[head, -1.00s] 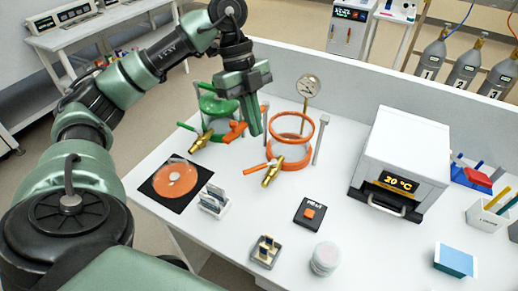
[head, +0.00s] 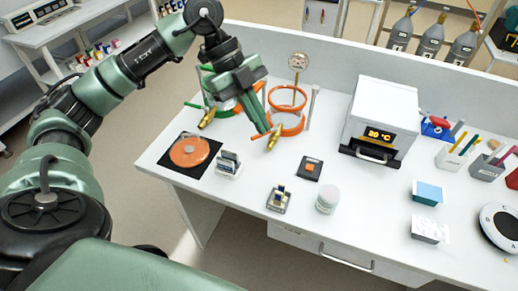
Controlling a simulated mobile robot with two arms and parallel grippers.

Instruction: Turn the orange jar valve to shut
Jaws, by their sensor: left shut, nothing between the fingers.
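The orange jar (head: 291,128) stands near the back of the bench, with an orange ring (head: 288,90) above its base. Its brass valve (head: 273,139) points toward the front, and an orange handle (head: 256,136) shows at the valve's left. My left gripper (head: 263,129) reaches down from the upper left, its green fingers shut and empty. The fingertips are just left of the orange jar, right by the valve handle; I cannot tell whether they touch it. My right gripper is out of view.
A green jar with its own brass valve (head: 207,117) stands left, partly behind my gripper. A gauge (head: 298,62) rises behind the orange jar. A white heater (head: 382,113) reading 20 °C stands right. An orange disc plate (head: 190,152) lies front left.

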